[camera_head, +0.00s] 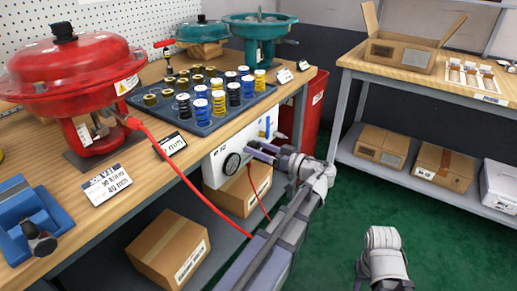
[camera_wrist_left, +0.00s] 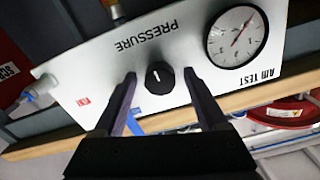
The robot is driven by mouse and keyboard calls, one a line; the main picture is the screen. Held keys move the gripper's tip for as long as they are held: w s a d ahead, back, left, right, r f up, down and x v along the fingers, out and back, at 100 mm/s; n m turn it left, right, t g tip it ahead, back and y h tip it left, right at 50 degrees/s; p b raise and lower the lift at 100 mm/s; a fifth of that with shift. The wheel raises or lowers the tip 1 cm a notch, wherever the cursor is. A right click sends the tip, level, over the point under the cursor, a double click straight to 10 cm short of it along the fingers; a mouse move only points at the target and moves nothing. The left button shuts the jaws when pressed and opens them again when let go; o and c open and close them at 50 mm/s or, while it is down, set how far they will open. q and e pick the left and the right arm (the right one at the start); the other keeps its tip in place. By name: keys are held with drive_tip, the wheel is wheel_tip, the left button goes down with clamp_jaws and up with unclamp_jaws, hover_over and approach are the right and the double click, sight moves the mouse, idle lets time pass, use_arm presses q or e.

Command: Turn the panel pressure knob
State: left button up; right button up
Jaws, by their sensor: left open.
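The black pressure knob (camera_wrist_left: 160,77) has a white pointer mark and sits on the white AIR TEST panel (camera_wrist_left: 125,60), under the word PRESSURE, which reads upside down in the left wrist view. My left gripper (camera_wrist_left: 160,76) is open, with one finger on each side of the knob and a gap on both sides. How far the fingertips are from the panel face is hard to tell. In the head view, my left gripper (camera_head: 262,151) is at the panel (camera_head: 218,172) below the bench edge, and the knob is hidden there. My right gripper is not in view.
A round gauge (camera_wrist_left: 237,37) with a red needle is beside the knob. A red hose (camera_head: 185,180) hangs from the red valve actuator (camera_head: 72,68) past the panel. Cardboard boxes (camera_head: 168,250) sit on the shelf below. The green floor to the right is open.

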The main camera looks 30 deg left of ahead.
use_arm(q)
clamp_jaws()
idle(0.5)
drive_tip(key=shift+m, duration=0.3)
drive_tip(key=m, duration=0.4)
drive_tip(key=shift+m, duration=0.4)
drive_tip(key=m, duration=1.2)
drive_tip(key=shift+m, duration=0.3)
drive_tip(key=m, duration=0.5)
drive_tip(key=shift+m, duration=0.4)
